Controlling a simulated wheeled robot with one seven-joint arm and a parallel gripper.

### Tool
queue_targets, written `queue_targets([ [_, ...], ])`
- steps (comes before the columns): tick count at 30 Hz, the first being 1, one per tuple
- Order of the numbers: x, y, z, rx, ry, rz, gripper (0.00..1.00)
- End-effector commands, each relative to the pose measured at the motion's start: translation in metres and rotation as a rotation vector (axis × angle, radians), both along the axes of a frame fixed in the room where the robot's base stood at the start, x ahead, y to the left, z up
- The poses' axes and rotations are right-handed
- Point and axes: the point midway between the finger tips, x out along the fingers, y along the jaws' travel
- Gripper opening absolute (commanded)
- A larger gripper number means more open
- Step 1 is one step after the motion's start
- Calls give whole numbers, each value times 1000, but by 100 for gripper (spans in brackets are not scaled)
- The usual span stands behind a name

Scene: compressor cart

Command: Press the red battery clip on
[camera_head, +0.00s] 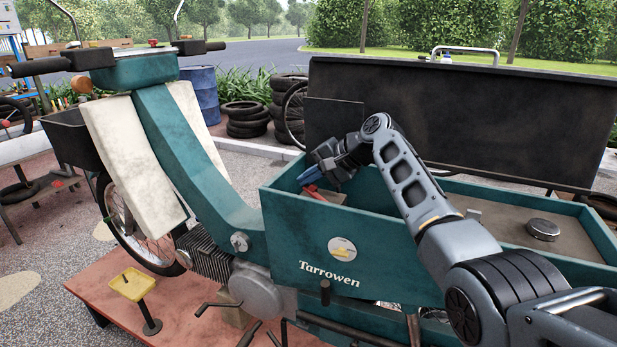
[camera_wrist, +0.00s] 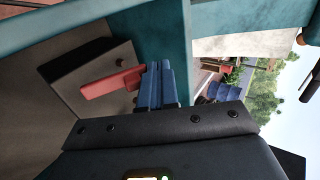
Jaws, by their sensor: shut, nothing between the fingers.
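The red battery clip (camera_head: 316,193) shows inside the left end of the teal cargo box, just below my fingertips. In the wrist view the red clip (camera_wrist: 112,82) lies against a dark-edged grey-brown block (camera_wrist: 92,68), which looks like the battery. I cannot tell whether the clip is seated on a terminal. My gripper (camera_head: 310,175) has blue fingers shut together with nothing between them. In the wrist view my gripper (camera_wrist: 154,78) is right beside the clip's end; contact cannot be told.
The teal box (camera_head: 300,240) has raised walls around my gripper. A round metal tin (camera_head: 542,229) lies on its floor at the right. A large dark panel (camera_head: 470,120) stands upright behind the box. The teal cycle frame (camera_head: 185,155) rises at the left.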

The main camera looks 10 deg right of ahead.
Motion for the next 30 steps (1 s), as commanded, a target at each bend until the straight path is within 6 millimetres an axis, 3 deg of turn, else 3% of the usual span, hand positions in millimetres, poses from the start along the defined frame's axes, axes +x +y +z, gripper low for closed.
queue_targets([
  [16, -2, -3, -1, 0, 0, 0, 0],
  [30, -11, -14, -16, -5, 15, -1, 0],
])
